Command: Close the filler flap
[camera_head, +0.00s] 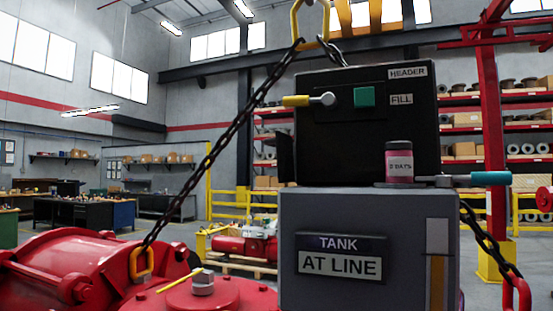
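A black box labelled HEADER (350,135) stands on a grey tank (400,215) with a plate reading TANK AT LINE (340,258). A FILL label (401,99) is on the box front beside a green square (364,97). A dark plate (285,157) sticks out at the box's lower left side; I cannot tell if it is the filler flap. A yellow-handled lever (297,101) points left from a grey pivot on the box. A teal-handled lever (477,178) points right at the tank top. Neither of my grippers is in view.
A pink jar labelled 2 DAYS (399,164) stands on the tank's top ledge. A chain (205,165) slants across the left, and another chain (488,243) hangs at the right. Red machinery (75,265) fills the lower left. Shelves and benches are far behind.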

